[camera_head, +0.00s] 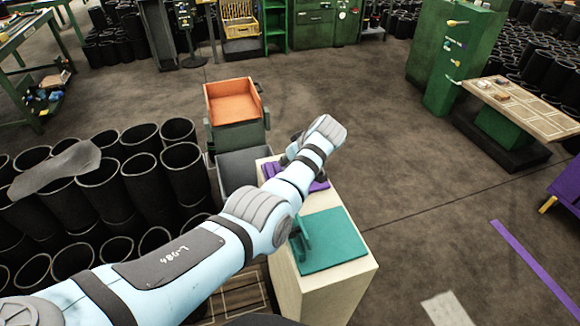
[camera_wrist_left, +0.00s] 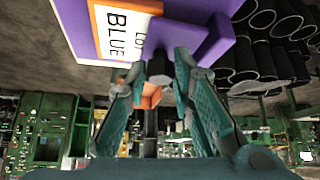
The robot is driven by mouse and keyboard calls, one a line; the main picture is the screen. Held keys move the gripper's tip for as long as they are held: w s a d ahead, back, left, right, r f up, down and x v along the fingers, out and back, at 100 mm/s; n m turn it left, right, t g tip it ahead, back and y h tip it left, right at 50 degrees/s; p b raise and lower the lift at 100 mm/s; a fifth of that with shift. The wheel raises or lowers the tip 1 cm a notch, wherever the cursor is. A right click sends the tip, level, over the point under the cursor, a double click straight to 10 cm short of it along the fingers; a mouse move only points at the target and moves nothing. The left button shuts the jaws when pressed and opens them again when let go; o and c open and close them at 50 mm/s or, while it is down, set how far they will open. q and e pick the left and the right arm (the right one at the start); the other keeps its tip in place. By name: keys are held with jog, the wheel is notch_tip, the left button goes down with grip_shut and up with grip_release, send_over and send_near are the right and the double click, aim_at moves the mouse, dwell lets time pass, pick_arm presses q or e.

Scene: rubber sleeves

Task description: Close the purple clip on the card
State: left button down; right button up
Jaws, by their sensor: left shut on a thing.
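The purple clip (camera_head: 319,186) is on top of the pale wooden stand, partly hidden under my left wrist in the head view. In the left wrist view the purple clip (camera_wrist_left: 218,42) is at the top, with its purple base at the left. The card (camera_wrist_left: 118,30), white with an orange border and large print reading "BLUE", lies against the purple base. My left gripper (camera_wrist_left: 160,72) is shut on a purple part of the clip, close beside the card. Its fingers are mostly hidden in the head view. My right gripper is in neither view.
A teal clip with a flat teal plate (camera_head: 334,243) sits on the near part of the pale stand (camera_head: 335,292). An orange-lined bin (camera_head: 233,103) stands behind it. Many black rubber sleeves (camera_head: 140,178) crowd the left. The floor to the right is mostly open.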

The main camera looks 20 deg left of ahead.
pick_arm(q)
jog(key=shift+s+f, duration=0.1)
jog(key=c, duration=1.4)
grip_release()
jog(key=shift+o, duration=0.2)
jog(key=shift+d+r, duration=0.2)
jog(key=shift+r, duration=0.2)
jog(key=v, duration=0.6)
jog(key=shift+s+r, duration=0.2)
jog(key=shift+r, duration=0.05)
